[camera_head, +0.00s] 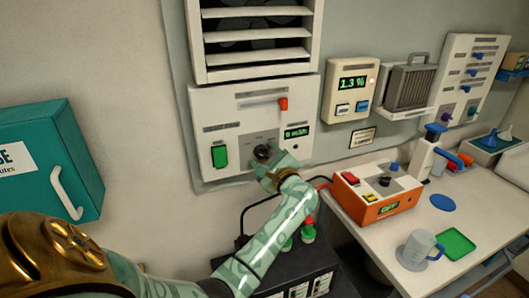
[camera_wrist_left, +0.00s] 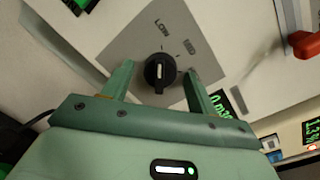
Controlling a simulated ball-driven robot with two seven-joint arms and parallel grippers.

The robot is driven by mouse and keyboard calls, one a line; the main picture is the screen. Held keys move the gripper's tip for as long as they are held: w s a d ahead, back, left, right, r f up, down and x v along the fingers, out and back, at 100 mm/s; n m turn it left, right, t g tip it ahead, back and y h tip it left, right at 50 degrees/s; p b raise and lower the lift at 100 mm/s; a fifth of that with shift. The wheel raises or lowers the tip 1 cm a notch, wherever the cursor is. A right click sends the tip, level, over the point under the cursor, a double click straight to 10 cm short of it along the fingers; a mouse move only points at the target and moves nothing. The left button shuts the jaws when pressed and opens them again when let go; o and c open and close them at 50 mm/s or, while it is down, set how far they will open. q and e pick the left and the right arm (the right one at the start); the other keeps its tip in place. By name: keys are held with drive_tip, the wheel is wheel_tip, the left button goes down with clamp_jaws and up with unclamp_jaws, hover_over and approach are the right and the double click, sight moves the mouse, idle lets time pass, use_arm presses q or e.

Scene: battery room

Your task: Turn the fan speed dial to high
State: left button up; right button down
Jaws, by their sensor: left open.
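The fan speed dial (camera_head: 262,152) is a round black knob on a grey plate of the white wall panel. In the left wrist view the dial (camera_wrist_left: 159,71) shows a pale pointer line, with a "LOW" label to its upper left and other small marks around it. My left gripper (camera_head: 269,163) is at the panel, just below the dial. In the left wrist view its green fingers (camera_wrist_left: 157,85) are apart, one on each side of the dial, with gaps between fingers and knob. My right gripper is not in view.
The panel also has a green rocker switch (camera_head: 219,156), a red-orange lever (camera_head: 283,104) and a small green display (camera_head: 296,132). A white louvre (camera_head: 255,40) is above. An orange box (camera_head: 375,192) stands on the bench at right; a black battery (camera_head: 295,270) is below.

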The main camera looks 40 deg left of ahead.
use_arm(q)
drive_tip(key=shift+s+d, duration=0.1)
drive_tip(key=c, duration=1)
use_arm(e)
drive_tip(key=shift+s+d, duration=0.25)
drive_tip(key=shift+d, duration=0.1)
